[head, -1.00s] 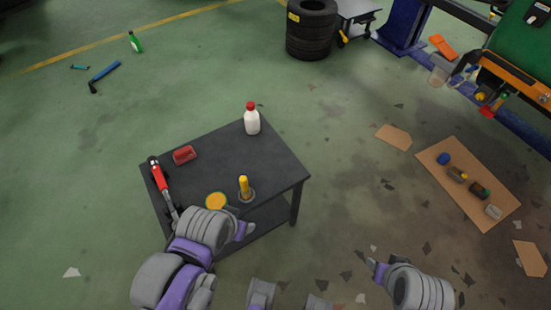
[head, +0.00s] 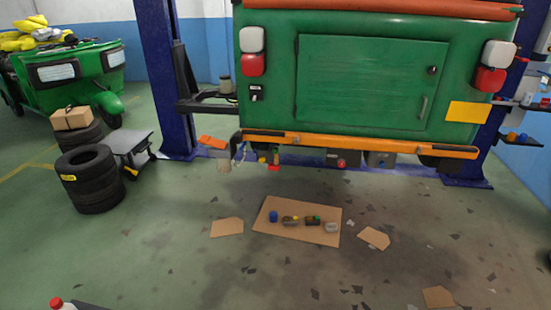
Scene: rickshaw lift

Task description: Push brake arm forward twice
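The green rickshaw (head: 370,85) is held up between two blue lift posts, its rear facing me. An orange bumper bar (head: 360,144) runs along its lower edge. Several parts hang or sit under the bar, including a red round-ended piece (head: 341,162). I cannot tell which part, if any, is the brake arm. Neither of my grippers shows in the head view.
The left blue post (head: 160,80) has a dark lift arm (head: 210,100). Cardboard (head: 265,225) with several small parts lies on the floor below. Stacked tires (head: 92,180) and a cart (head: 128,148) stand left. Nearer floor is mostly clear.

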